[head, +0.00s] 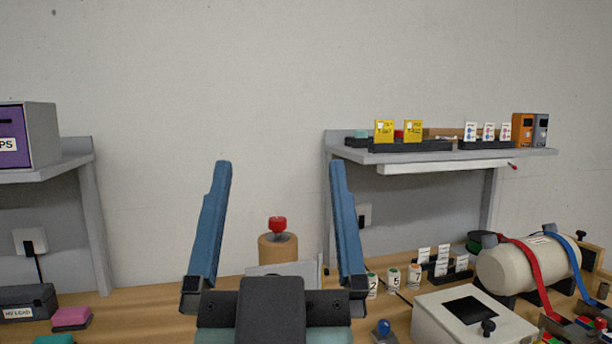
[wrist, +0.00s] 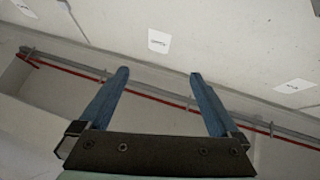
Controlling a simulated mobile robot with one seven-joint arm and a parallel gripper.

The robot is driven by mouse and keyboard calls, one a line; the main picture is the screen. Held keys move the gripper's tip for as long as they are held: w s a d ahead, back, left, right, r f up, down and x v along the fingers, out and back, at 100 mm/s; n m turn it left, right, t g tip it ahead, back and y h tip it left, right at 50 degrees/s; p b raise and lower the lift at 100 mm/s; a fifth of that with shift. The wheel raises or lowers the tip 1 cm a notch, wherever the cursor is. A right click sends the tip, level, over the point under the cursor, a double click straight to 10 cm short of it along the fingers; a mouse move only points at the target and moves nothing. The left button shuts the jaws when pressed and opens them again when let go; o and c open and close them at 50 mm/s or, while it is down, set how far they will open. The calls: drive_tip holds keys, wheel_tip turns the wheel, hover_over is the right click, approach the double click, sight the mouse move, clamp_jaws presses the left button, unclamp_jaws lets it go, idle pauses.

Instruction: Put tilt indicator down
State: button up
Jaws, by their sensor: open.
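My gripper (head: 281,165) is raised in front of the wall above the workbench, its two blue fingers spread wide with nothing between them. It also shows open and empty in the wrist view (wrist: 160,75). Two yellow cards with small print stand in a dark rack on the right shelf, a left one (head: 384,131) and a right one (head: 413,131). I cannot read them, so I cannot tell whether either is the tilt indicator. My gripper is left of the cards in the picture and apart from them.
The right shelf (head: 540,152) also holds white cards and an orange box (head: 523,128). Behind my gripper stands a brown cylinder (head: 268,251) with a red knob (head: 278,224). A white box (head: 460,322) and a strapped cream tank (head: 510,268) crowd the bench's right. A purple-fronted box (head: 42,135) sits left.

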drive_tip(key=s+d+r+t, duration=0.1)
drive_tip(key=s+d+r, duration=0.1)
drive_tip(key=s+r, duration=0.2)
wheel_tip(320, 180, up, 3)
drive_tip(key=shift+s+r+t+h, duration=0.15)
drive_tip(key=shift+s+t+h, duration=0.1)
drive_tip(key=shift+t+h, duration=0.15)
wheel_tip(320, 180, up, 12)
drive_tip(key=p, duration=1.1)
drive_tip(key=shift+f+p, duration=0.25)
drive_tip(key=shift+p, duration=0.05)
drive_tip(key=shift+o, duration=0.2)
